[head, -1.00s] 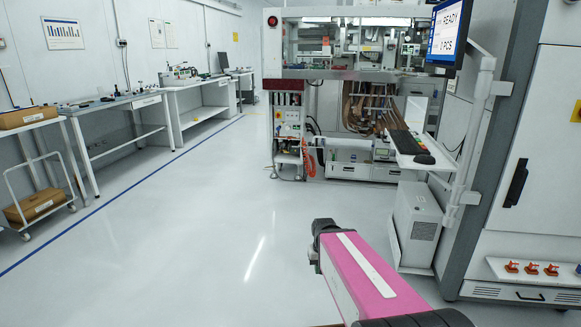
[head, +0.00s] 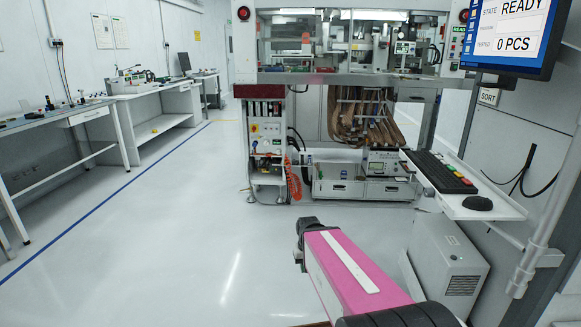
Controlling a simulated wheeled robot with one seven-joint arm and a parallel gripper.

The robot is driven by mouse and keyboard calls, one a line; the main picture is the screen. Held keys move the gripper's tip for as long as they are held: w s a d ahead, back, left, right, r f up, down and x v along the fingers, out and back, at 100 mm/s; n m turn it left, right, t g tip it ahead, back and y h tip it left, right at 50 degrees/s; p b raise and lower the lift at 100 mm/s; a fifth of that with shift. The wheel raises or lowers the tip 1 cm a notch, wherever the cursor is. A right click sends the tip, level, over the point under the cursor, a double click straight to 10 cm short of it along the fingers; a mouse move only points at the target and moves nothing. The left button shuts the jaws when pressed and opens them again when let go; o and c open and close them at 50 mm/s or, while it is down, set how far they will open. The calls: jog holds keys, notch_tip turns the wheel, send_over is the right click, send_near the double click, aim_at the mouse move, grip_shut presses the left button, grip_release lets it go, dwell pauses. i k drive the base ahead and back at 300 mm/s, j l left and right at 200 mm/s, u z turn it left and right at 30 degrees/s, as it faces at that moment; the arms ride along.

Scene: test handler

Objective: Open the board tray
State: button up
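The test handler (head: 345,100) stands ahead, a wide white machine with a glazed upper section. Its lower bay holds brown ribbon cables (head: 362,118) and a white drawer-like unit with dark handles (head: 338,188). I cannot tell any part in this view as the board tray for certain. My pink arm link with a white stripe reaches up from the bottom of the head view and ends in a black joint. My gripper's fingers do not show.
A keyboard shelf (head: 505,208) juts out at the right, above a grey box (head: 447,265) on the floor. A monitor (head: 507,32) reading READY hangs above. Workbenches (head: 150,88) line the left wall. The floor (head: 190,215) between is clear.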

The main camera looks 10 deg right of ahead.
aim_at(405, 94)
jog(key=i+z, duration=0.3)
jog(key=i, duration=1.5)
